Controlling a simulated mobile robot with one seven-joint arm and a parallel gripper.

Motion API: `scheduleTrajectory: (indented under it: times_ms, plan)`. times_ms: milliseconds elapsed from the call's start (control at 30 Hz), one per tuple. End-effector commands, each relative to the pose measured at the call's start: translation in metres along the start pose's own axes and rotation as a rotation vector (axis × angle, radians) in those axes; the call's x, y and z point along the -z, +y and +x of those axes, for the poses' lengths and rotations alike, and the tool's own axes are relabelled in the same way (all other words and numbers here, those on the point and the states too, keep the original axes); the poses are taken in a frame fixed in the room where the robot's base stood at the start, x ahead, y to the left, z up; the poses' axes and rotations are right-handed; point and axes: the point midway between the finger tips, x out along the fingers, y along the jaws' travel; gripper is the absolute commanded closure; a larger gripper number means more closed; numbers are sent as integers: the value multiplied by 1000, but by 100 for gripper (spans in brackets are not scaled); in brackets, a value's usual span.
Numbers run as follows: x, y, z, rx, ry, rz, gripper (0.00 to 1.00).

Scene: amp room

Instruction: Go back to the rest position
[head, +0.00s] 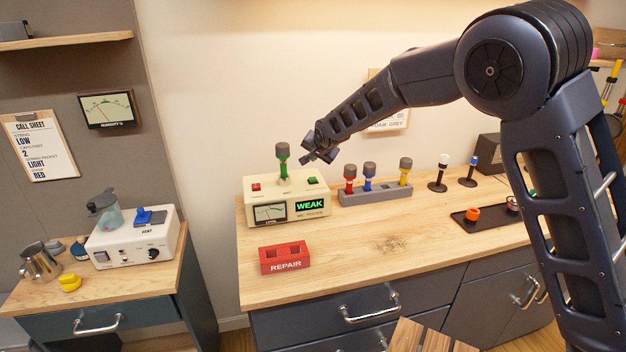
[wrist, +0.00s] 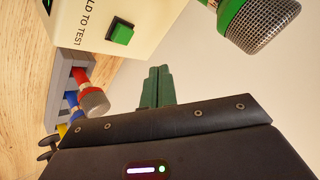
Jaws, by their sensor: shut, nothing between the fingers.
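My gripper (head: 308,159) is up in the air just right of the green-banded microphone (head: 283,158), apart from it. In the wrist view its two dark green fingers (wrist: 158,72) are shut together with nothing between them. The green-banded microphone stands upright in the cream mic tester (head: 262,208), whose display reads WEAK. The microphone's grey mesh head (wrist: 262,24) shows at the top right of the wrist view. The tester's green button (wrist: 121,33) shows at the upper left there.
A grey rack (head: 376,195) holds red, blue and yellow microphones right of the tester. The red REPAIR bin (head: 285,257) sits in front, empty as far as I see. Two small stands (head: 438,184) and a black tray (head: 480,222) lie farther right. The bench's front middle is clear.

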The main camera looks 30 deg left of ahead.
Motion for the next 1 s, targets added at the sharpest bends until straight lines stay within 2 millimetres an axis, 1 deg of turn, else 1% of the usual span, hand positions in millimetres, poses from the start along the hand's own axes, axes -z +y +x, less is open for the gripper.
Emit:
scheduleTrajectory:
  times_ms: [433, 500, 567, 667, 700, 767, 800, 867, 900, 967, 1000]
  plan:
    - [1, 1, 0, -1, 0, 1, 100]
    - [8, 7, -4, -7, 1, 4, 100]
    - [20, 17, -11, -17, 2, 9, 100]
    - [50, 45, -30, -44, 4, 23, 100]
    - [64, 60, -40, -58, 4, 28, 100]
    - [85, 84, -58, -80, 2, 36, 100]
    - [98, 99, -70, -94, 2, 40, 100]
    - [114, 122, -88, -114, -2, 45, 100]
    - [125, 138, -101, -127, -3, 47, 100]
    - [139, 162, -121, -145, -6, 52, 100]
    - [147, 177, -134, -158, -8, 55, 100]
